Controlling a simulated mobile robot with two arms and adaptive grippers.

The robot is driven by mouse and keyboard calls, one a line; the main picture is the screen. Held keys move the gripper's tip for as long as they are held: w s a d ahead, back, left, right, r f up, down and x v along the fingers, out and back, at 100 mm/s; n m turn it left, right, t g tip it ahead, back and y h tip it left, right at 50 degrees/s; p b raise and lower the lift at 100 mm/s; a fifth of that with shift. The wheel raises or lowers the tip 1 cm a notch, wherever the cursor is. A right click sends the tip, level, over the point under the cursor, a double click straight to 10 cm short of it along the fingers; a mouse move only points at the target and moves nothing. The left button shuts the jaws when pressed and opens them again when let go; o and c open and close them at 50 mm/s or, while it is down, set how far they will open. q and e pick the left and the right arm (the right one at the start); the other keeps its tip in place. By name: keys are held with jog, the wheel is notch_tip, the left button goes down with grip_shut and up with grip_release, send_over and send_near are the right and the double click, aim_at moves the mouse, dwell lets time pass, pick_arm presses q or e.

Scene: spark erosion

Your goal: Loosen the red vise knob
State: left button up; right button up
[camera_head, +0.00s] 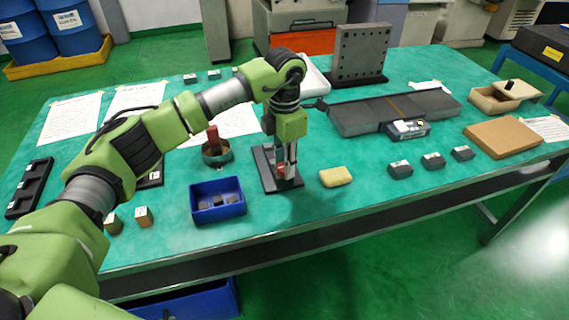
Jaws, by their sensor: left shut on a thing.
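My left gripper (287,168) points straight down over a small vise on a black base plate (266,178) near the front middle of the table. A bit of red, the vise knob (280,168), shows between and beside the fingers. The gripper is shut on the red knob. The fingers hide most of the knob and vise body. My right gripper does not show.
A blue bin (193,211) with small dark blocks stands left of the vise, and a yellow sponge (335,177) lies right of it. Several dark blocks (433,161) sit at the right. Bare green tabletop lies between.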

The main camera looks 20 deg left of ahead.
pick_arm(q)
jog(key=n, duration=0.4)
jog(key=shift+n, duration=0.3)
jog(key=n, duration=0.3)
jog(key=shift+n+b, duration=0.3)
jog(key=shift+n, duration=0.1)
jog(key=n, duration=0.8)
jog(key=shift+n, duration=0.3)
jog(key=shift+r, duration=0.1)
jog(key=o, duration=1.1)
notch_tip(320, 180, up, 12)
jog(key=shift+f, duration=0.1)
